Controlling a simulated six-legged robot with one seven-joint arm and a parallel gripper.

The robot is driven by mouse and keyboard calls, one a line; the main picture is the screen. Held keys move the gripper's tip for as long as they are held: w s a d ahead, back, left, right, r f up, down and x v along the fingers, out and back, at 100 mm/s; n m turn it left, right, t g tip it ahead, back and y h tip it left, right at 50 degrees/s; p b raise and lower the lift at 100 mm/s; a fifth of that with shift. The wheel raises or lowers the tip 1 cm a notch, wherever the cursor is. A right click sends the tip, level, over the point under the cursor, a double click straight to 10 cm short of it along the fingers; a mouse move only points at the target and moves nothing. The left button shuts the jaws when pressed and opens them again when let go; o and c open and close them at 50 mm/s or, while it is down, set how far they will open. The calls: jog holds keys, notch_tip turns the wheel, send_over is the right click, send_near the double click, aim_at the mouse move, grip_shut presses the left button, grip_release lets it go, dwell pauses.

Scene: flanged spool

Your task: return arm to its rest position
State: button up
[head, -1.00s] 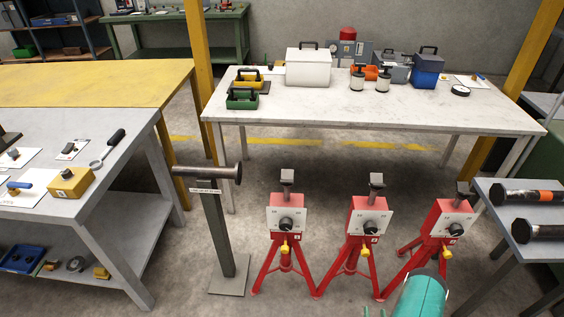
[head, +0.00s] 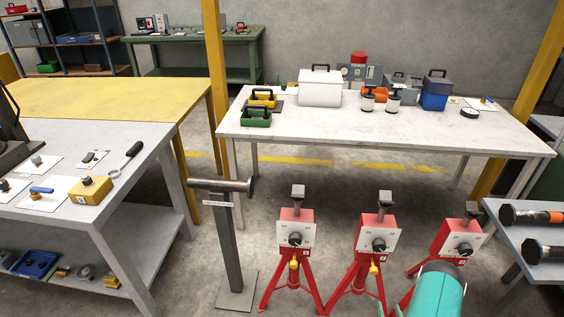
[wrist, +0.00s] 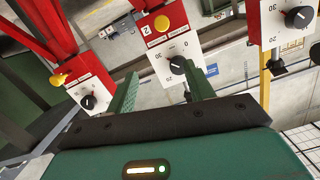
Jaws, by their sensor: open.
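My gripper (wrist: 158,88) is open in the wrist view, with its two green fingers apart and nothing held between them. Beyond the fingers are red stands with white dial faces; one dial face (wrist: 175,57) lies past the gap. In the head view my teal arm link shows at the lower right, in front of the right red stand (head: 455,240). Most of the gripper is outside that view.
Two more red stands (head: 293,236) (head: 376,240) stand on the floor. A white table (head: 350,127) with boxes is behind them. A grey bench (head: 120,200) is at left. Dark cylinders (head: 530,215) lie on a side table at right. Floor between post and white table is clear.

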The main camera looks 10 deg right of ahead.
jog(key=w+d+r+n+g, duration=0.2)
jog(key=w+d+r+g, duration=0.1)
jog(key=w+r, duration=1.25)
jog(key=w+a+r+g, duration=0.15)
jog(key=a+r, duration=0.25)
jog(key=r, duration=0.7)
jog(key=w+a+r+g, duration=0.15)
jog(key=a+r, duration=0.35)
jog(key=r, duration=0.7)
jog(key=s+a+r+n+g+y, duration=0.1)
jog(key=s+a+r, duration=0.4)
jog(key=a+r, duration=0.25)
jog(key=s+a+r+g+y, duration=0.1)
jog(key=s+a+r, duration=0.4)
jog(key=a+r, duration=0.25)
jog(key=s+a+r, duration=0.1)
jog(key=s+a, duration=0.2)
jog(key=s, duration=0.4)
jog(key=s+a+r+n+g+y, duration=0.1)
jog(key=s+a+r, duration=0.1)
jog(key=s+a, duration=0.2)
jog(key=s+a+r+n+g+y, duration=0.1)
jog(key=s+a, duration=0.3)
jog(key=s, duration=0.5)
jog(key=shift+s+r, duration=0.3)
jog(key=shift+r, duration=0.25)
jog(key=shift+o, duration=0.2)
